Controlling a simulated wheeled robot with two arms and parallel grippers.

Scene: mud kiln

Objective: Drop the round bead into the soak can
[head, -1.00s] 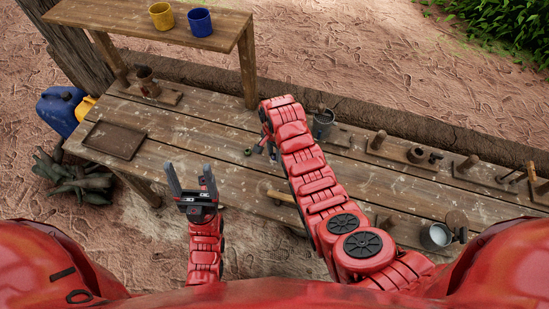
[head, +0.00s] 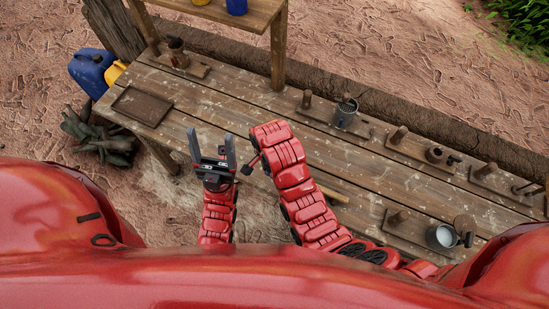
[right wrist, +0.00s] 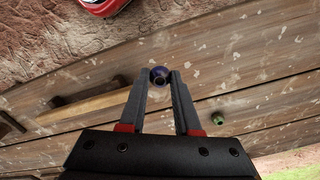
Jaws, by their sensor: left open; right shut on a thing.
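A dark blue round bead (right wrist: 159,75) is pinched between the fingertips of my right gripper (right wrist: 160,82) in the right wrist view. In the head view that gripper (head: 247,168) is mostly hidden behind its own arm, near the bench's front edge. My left gripper (head: 212,150) is open and empty, pointing up the picture, left of the right one. A grey metal can (head: 345,115) stands towards the back of the bench. Another can (head: 440,235), pale inside, stands at the right front with a round lid-like piece beside it. I cannot tell which is the soak can.
A small green bead (right wrist: 217,119) lies on the planks below the right gripper. The wooden bench (head: 225,110) has a tray (head: 142,106) at left and boards with upright pegs (head: 400,134) at back right. A raised shelf (head: 225,10) stands at the back. A wooden bar (head: 333,195) lies near the front.

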